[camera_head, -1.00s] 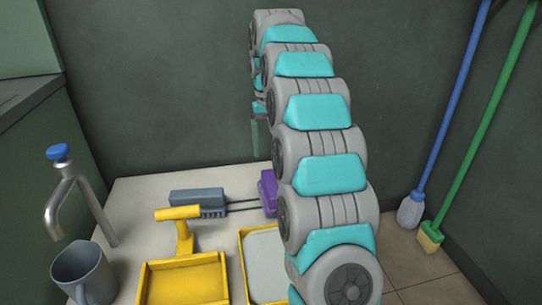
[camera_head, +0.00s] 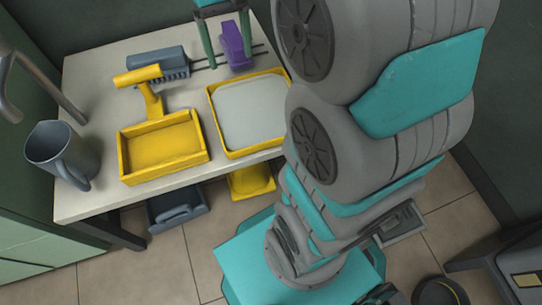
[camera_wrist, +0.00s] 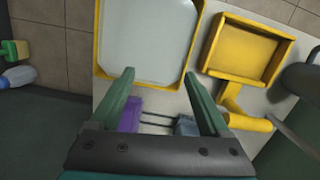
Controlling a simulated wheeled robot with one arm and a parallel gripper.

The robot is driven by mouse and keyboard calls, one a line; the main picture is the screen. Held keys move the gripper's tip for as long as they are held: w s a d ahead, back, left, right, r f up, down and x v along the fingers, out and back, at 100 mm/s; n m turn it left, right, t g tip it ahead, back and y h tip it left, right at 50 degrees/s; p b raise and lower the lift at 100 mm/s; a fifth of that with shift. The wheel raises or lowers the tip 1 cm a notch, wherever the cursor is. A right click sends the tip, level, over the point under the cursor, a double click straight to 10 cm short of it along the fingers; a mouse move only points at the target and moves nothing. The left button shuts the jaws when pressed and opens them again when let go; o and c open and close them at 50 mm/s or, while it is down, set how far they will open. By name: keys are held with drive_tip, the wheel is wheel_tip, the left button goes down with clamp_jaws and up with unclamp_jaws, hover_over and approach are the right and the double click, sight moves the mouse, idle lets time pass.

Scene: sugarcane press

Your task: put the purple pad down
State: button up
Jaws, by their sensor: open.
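The purple pad (camera_head: 234,46) sits at the back of the white table, at the right part of two thin dark rods. It also shows in the wrist view (camera_wrist: 130,117), beside the left finger. My gripper (camera_head: 231,62) is open, its green fingers pointing down at the back of the table. In the head view the pad appears between the fingers, close to the right one. In the wrist view the space between the fingertips (camera_wrist: 158,74) is empty. I cannot tell whether a finger touches the pad.
A grey-blue brush block (camera_head: 157,64) lies left of the pad, at the rods' other end. A yellow-rimmed tray (camera_head: 213,117), a yellow box (camera_head: 126,157) with a yellow handle piece (camera_head: 152,98) behind it, and a grey mug (camera_head: 57,150) stand in front. Bins sit below the table.

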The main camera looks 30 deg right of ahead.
drive_tip(key=s+a+f, duration=0.1)
drive_tip(key=s+f, duration=0.3)
drive_tip(key=s, duration=0.6)
drive_tip(key=s+a+f, duration=0.2)
drive_tip(key=s+f, duration=0.3)
drive_tip(key=s, duration=0.6)
drive_tip(key=shift+a+n, duration=0.2)
drive_tip(key=shift+n, duration=0.2)
